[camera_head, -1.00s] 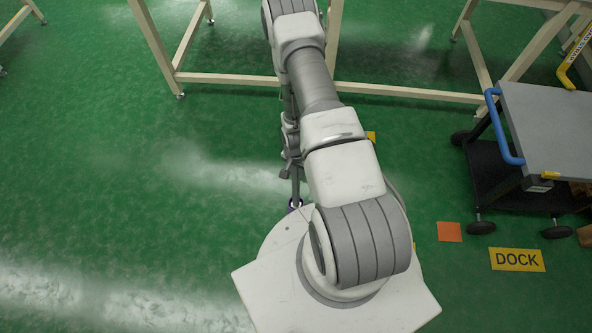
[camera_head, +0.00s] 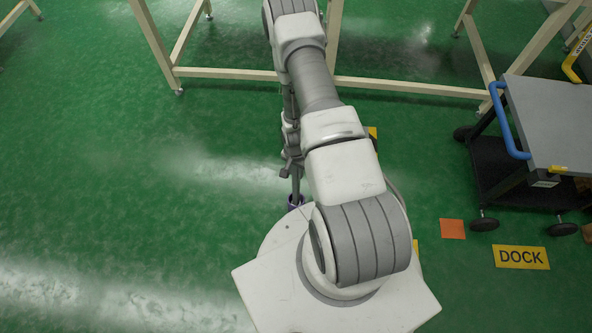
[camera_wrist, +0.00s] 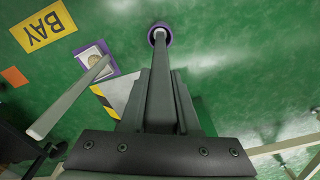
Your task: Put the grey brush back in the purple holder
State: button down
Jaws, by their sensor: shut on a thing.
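The grey brush (camera_head: 296,184) is a long thin grey rod held upright or nearly so. In the wrist view its shaft (camera_wrist: 161,56) runs from between my fingers to the purple holder (camera_wrist: 160,27). My gripper (camera_wrist: 162,80) is shut on the brush. The purple holder also shows in the head view (camera_head: 293,207) as a small ring at the edge of my white base. The brush's lower end overlaps the holder's opening in both views; how deep it sits I cannot tell.
A grey cart (camera_head: 552,115) with a blue handle stands at the right, near a yellow DOCK sign (camera_head: 521,257) and an orange floor patch (camera_head: 452,229). Cream table frames (camera_head: 400,88) stand at the back. The green floor at the left is clear.

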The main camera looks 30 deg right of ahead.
jog(key=shift+f+b, duration=0.5)
jog(key=shift+f, duration=0.05)
jog(key=c, duration=0.6)
grip_release()
jog(key=shift+o, duration=0.2)
jog(key=shift+r+p, duration=2.8)
jog(key=shift+r, duration=1.2)
jog(key=shift+a, duration=0.1)
